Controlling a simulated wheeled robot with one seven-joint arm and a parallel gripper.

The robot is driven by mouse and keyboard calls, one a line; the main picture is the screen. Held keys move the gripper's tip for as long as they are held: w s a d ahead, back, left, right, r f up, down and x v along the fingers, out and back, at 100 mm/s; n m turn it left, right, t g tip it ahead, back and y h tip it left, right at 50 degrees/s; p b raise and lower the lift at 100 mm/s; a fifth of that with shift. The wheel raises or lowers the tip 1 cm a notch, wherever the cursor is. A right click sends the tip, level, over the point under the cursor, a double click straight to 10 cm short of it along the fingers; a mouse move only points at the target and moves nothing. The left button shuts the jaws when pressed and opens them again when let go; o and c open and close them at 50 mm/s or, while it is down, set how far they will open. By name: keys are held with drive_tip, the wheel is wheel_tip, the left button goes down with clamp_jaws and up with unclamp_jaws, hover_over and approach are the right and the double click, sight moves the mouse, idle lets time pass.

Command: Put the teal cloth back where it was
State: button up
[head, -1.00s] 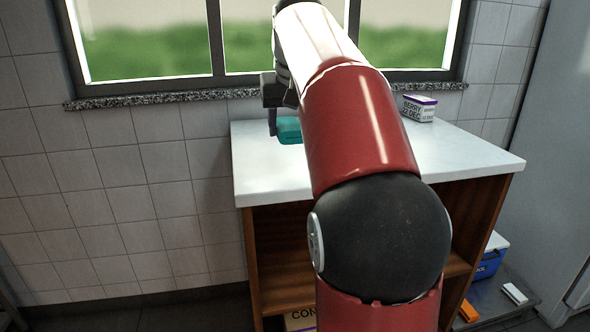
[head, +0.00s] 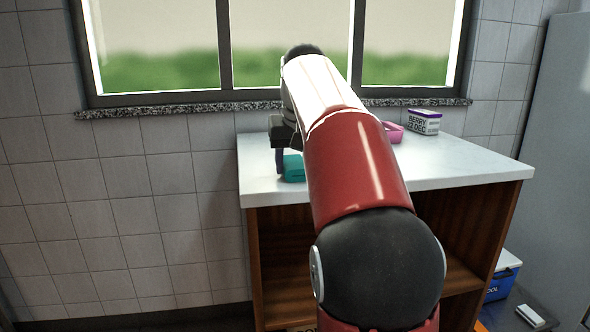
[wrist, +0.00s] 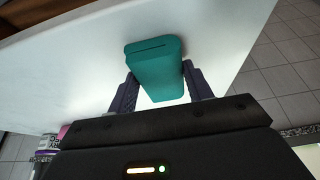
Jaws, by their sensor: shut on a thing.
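The teal cloth (head: 293,168), a folded block with rounded edges, is at the left part of the white counter top (head: 450,165). It also shows in the wrist view (wrist: 155,65), between the two dark fingers. My gripper (wrist: 160,84) is shut on one end of it, and the rest sticks out past the fingertips. In the head view my gripper (head: 281,163) points down at the cloth, and my arm hides its right side. I cannot tell whether the cloth touches the counter or hangs just above it.
A white and purple berry box (head: 424,122) stands at the back right of the counter, with a pink container (head: 393,132) beside it, partly behind my arm. The wall and window sill (head: 180,110) lie behind. A blue and white box (head: 503,275) is low at the right.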

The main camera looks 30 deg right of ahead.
drive_tip(key=shift+f, duration=0.1)
drive_tip(key=o, duration=0.9)
drive_tip(key=shift+s+r, duration=0.1)
drive_tip(key=shift+r, duration=0.55)
drive_tip(key=p+v, duration=0.4)
drive_tip(key=v, duration=0.7)
drive_tip(key=shift+s+a, duration=0.1)
drive_tip(key=shift+s, duration=0.05)
